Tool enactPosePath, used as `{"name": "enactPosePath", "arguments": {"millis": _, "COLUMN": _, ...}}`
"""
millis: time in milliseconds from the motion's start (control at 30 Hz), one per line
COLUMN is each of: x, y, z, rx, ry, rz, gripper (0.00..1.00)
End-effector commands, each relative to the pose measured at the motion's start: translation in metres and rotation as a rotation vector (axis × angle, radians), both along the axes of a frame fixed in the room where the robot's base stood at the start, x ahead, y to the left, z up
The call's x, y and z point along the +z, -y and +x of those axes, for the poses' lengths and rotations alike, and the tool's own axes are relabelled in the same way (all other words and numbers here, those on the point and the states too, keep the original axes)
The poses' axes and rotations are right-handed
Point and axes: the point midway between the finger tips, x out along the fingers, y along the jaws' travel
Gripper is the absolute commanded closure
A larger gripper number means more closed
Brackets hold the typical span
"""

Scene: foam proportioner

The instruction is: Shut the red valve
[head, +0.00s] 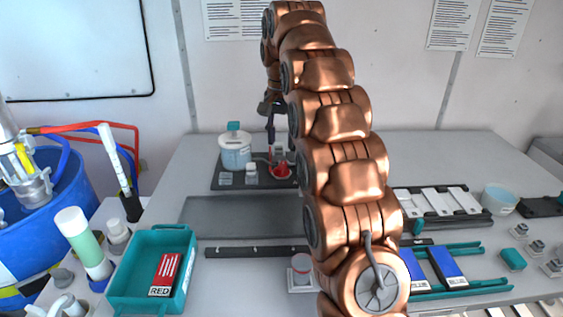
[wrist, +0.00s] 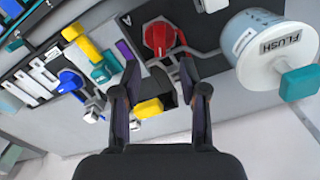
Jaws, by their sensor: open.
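The red valve (head: 282,170) has a round red body and sits on a dark base plate at the back of the table. In the wrist view the red valve (wrist: 158,38) lies beyond my fingertips, near the top middle. My gripper (wrist: 161,90) is open, its two dark fingers spread and apart from the valve. In the head view my gripper (head: 270,125) hangs above the valve, partly hidden by my copper arm. I cannot tell the exact gap between them.
A FLUSH tank (wrist: 262,42) with a teal cap stands right beside the valve; the head view shows this tank (head: 235,153) left of it. A yellow block (wrist: 149,108) shows between my fingers. A teal tray (head: 130,284) with a red card (head: 165,272) stands at front left.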

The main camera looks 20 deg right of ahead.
Motion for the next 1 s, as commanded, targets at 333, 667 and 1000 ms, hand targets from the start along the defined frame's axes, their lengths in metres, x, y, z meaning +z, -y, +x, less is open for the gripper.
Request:
{"name": "enactPosePath", "arguments": {"millis": 333, "x": -0.027, "y": 0.000, "z": -0.001, "rx": -0.001, "ry": -0.002, "rz": 0.001, "gripper": 0.57}}
{"name": "enactPosePath", "arguments": {"millis": 667, "x": -0.052, "y": 0.000, "z": -0.002, "rx": -0.001, "ry": -0.004, "rz": 0.001, "gripper": 0.57}}
{"name": "enactPosePath", "arguments": {"millis": 1000, "x": -0.074, "y": 0.000, "z": 0.000, "rx": -0.001, "ry": -0.001, "rz": -0.001, "gripper": 0.57}}
